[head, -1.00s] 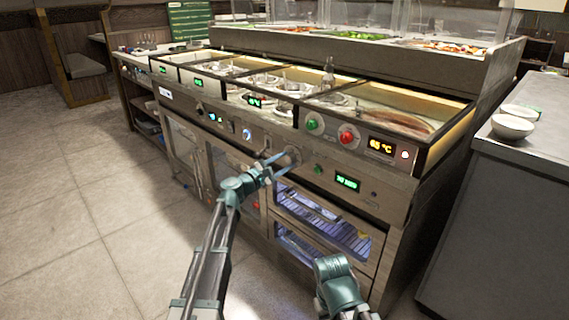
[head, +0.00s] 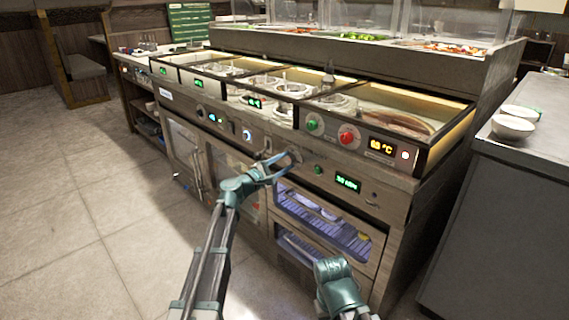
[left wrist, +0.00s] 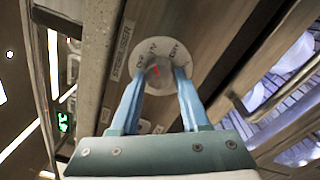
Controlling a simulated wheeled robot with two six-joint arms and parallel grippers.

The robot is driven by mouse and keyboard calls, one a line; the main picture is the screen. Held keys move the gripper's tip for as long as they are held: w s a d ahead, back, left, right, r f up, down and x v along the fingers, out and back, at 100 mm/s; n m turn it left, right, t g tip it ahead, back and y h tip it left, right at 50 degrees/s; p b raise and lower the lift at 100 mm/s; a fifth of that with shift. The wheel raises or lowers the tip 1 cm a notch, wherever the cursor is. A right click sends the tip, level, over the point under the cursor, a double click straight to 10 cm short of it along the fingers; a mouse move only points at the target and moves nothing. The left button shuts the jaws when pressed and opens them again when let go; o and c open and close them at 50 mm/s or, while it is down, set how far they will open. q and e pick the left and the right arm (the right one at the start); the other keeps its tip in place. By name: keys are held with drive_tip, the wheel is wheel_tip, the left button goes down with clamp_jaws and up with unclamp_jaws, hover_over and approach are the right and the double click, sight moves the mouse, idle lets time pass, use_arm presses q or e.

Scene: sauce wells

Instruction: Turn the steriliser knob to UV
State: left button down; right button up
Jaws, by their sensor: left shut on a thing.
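The steriliser knob (left wrist: 158,74) is a grey round knob with a red mark, on a pale dial plate (left wrist: 178,47) in the left wrist view. The plate reads OFF, UV and DRY around its rim, and a STERILISER label (left wrist: 122,50) is beside it. I cannot tell exactly which word the red mark points to. My left gripper (left wrist: 160,78) is shut on the knob, with one blue finger on each side. In the head view the left gripper (head: 284,160) reaches the counter's front panel and partly hides the knob.
Green (head: 312,125) and red (head: 346,138) knobs sit above on the panel. A green display (head: 347,183) is to the right. The lit steriliser cabinet (head: 325,222) with racks is below. A grey counter with bowls (head: 512,127) stands right; open floor (head: 80,210) lies left.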

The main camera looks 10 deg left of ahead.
use_arm(q)
drive_tip(key=shift+c, duration=1.9)
unclamp_jaws()
drive_tip(key=shift+s, duration=0.1)
drive_tip(key=v, duration=1.3)
drive_tip(key=shift+s+a+b, duration=0.2)
drive_tip(key=shift+s+b, duration=0.05)
drive_tip(key=shift+b, duration=0.05)
drive_tip(key=shift+f, duration=0.1)
